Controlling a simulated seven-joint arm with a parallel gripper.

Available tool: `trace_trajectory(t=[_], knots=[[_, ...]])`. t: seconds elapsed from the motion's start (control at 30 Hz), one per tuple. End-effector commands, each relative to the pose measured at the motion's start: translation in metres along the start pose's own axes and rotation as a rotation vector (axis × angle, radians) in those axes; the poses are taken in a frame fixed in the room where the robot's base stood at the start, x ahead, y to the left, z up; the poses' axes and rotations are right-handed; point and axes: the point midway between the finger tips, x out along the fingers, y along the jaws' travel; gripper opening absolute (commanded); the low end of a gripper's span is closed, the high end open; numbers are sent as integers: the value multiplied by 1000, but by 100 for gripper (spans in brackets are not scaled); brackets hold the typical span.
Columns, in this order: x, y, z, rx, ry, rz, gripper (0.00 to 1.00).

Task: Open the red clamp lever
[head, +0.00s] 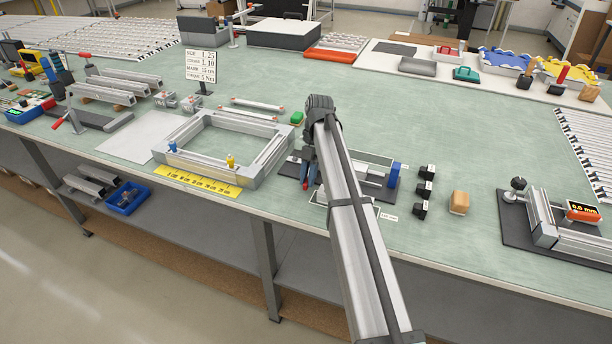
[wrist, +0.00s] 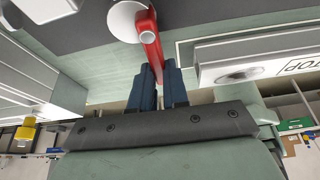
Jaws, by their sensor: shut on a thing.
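The red clamp lever (wrist: 150,42) shows in the wrist view, its tip between the two dark blue fingers of my gripper (wrist: 157,84). The gripper is shut on it. The lever runs up to a pale round part (wrist: 127,20) of the clamp. In the head view my gripper (head: 309,176) is low over the dark base plate (head: 291,168) in the middle of the bench. A small bit of red shows beside the fingers there. My arm hides most of the clamp and part of the plate in that view.
A metal frame (head: 262,172) lies left of my gripper, with a yellow ruler (head: 197,181) in front. A blue block (head: 395,173) stands on the plate's right end. Black blocks (head: 424,190) and a tan block (head: 459,203) stand further right.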

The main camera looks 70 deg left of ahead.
Motion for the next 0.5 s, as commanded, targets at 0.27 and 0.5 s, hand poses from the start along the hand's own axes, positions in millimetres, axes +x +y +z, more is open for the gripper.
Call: trace_trajectory(t=[0.27,0.5], knots=[[0,-2,1,-34,-5,-13,0],[0,-2,1,-35,-5,-14,0]])
